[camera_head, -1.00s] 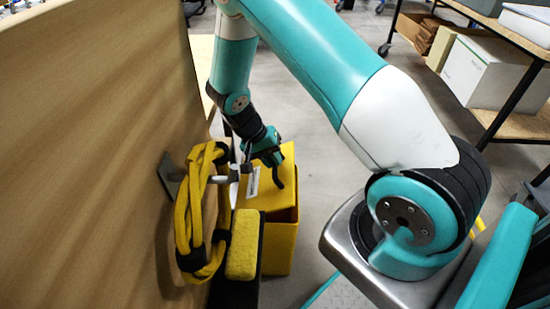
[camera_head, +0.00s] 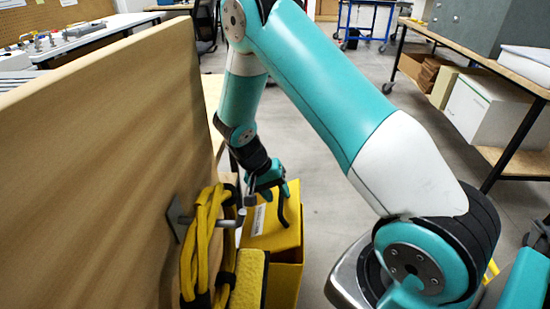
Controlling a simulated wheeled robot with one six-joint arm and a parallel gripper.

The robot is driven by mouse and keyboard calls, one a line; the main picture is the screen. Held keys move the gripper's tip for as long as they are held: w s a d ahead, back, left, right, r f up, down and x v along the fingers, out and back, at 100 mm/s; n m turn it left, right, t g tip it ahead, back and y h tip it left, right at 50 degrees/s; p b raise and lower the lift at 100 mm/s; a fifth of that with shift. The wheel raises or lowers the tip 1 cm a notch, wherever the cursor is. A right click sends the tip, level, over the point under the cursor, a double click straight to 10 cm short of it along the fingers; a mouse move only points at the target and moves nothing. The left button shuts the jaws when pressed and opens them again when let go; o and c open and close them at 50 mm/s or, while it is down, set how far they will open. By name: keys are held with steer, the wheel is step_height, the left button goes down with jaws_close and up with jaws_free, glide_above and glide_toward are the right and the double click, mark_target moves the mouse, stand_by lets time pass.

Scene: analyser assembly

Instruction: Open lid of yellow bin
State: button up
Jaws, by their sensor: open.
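The yellow bin (camera_head: 287,280) stands on the floor to the right of the wooden panel, below my gripper. Its yellow lid (camera_head: 285,232) carries a white label and appears tilted up, with a darker band between its lower edge and the bin body. My gripper (camera_head: 268,197) is open, at the upper left part of the lid. A dark curved finger hangs in front of the lid. I cannot tell whether it touches the lid.
A tall wooden panel (camera_head: 95,165) fills the left. A metal hook (camera_head: 182,220) on it holds a yellow-black strap (camera_head: 205,245). A yellow sponge-like block (camera_head: 248,283) sits close to the bin's left. Open floor (camera_head: 325,190) lies to the right, before a wooden shelf (camera_head: 485,75).

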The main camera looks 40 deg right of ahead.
step_height(320, 180, up, 18)
steer(key=p, duration=0.3)
steer(key=shift+f, duration=0.15)
steer(key=shift+a, duration=0.1)
steer(key=shift+c, duration=0.3)
